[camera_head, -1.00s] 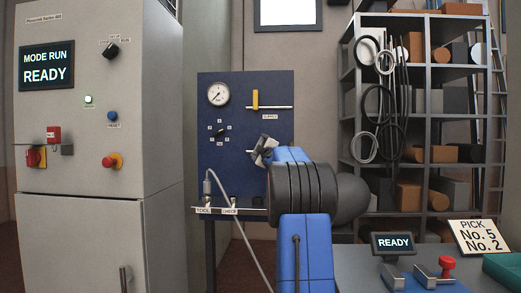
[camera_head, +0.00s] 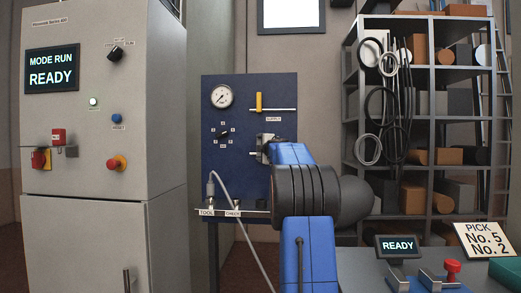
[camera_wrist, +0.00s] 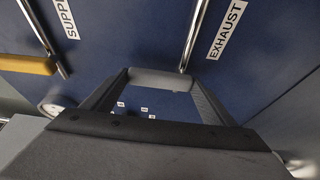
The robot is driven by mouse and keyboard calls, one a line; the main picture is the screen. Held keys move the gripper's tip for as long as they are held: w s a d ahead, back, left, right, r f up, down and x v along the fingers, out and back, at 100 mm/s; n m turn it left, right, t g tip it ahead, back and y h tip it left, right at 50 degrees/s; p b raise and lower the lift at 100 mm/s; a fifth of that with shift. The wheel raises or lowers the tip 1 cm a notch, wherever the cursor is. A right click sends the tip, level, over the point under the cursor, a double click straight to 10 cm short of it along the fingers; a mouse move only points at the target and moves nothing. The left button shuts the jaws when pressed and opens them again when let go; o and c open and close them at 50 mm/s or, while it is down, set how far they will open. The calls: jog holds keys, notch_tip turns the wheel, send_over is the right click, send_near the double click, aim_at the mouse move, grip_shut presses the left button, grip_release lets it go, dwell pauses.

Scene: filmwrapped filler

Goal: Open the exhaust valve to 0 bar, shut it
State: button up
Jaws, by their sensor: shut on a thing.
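The blue panel (camera_head: 235,170) carries a round gauge (camera_head: 221,96) whose reading is too small to tell. The exhaust label (camera_wrist: 227,30) and exhaust pipe (camera_wrist: 194,35) show in the wrist view. My gripper (camera_head: 264,148) is at the panel's lower right, in front of the exhaust valve. In the wrist view my gripper (camera_wrist: 162,84) has its fingers around a pale grey piece (camera_wrist: 165,77) at the end of the exhaust pipe, which looks like the exhaust valve handle.
The yellow supply handle (camera_head: 258,101) stands upright above my gripper, on its own pipe. A selector knob (camera_head: 223,134) sits left on the panel. A hose (camera_head: 232,205) hangs from the tool shelf (camera_head: 240,213) below. A grey cabinet (camera_head: 100,160) stands left and a rack (camera_head: 433,110) right.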

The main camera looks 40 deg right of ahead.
jog(key=shift+w+a, duration=0.1)
dwell(0.6)
jog(key=o, duration=1.5)
jog(key=shift+f, duration=0.1)
jog(key=v, duration=1.7)
jog(key=shift+s, duration=0.25)
